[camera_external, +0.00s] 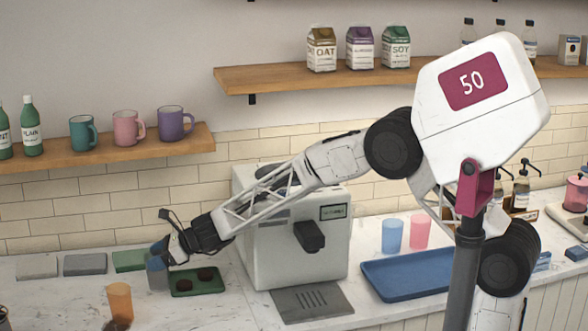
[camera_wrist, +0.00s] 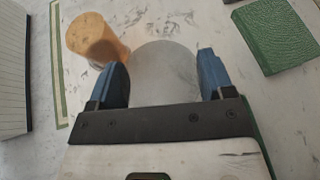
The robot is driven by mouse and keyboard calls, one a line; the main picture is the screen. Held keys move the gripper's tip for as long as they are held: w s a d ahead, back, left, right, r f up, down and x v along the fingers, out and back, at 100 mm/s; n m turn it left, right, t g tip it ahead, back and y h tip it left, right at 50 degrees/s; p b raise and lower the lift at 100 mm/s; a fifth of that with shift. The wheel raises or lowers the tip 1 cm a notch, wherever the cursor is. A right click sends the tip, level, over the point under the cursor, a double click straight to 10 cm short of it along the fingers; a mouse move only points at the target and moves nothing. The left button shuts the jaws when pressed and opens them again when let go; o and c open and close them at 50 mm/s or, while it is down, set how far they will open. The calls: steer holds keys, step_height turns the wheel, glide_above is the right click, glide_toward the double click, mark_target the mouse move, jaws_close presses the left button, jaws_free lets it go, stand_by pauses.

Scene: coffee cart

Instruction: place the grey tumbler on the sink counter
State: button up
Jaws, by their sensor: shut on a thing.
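The grey tumbler (camera_external: 158,280) is between my gripper's blue fingers at the left part of the marble counter (camera_external: 70,300), just left of a green tray. My gripper (camera_external: 160,254) is shut on it. In the wrist view the tumbler (camera_wrist: 163,68) shows as a pale grey round shape between the two fingers of my gripper (camera_wrist: 163,78). The fingers hide part of it in the external view. I cannot tell whether its base touches the counter. No sink can be made out in either view.
An orange tumbler (camera_external: 120,301) stands close by at the front left, also in the wrist view (camera_wrist: 88,36). The green tray (camera_external: 212,289) holds dark round items. Folded grey (camera_external: 85,264) and green (camera_external: 129,260) cloths lie behind. The coffee machine (camera_external: 293,235) stands to the right.

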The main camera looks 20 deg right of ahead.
steer(key=shift+w+a, duration=0.95)
steer(key=shift+a, duration=0.1)
steer(key=shift+f, duration=0.2)
steer(key=shift+f, duration=1.65)
steer(key=shift+f, duration=0.1)
steer(key=o, duration=1.3)
steer(key=shift+f, duration=0.1)
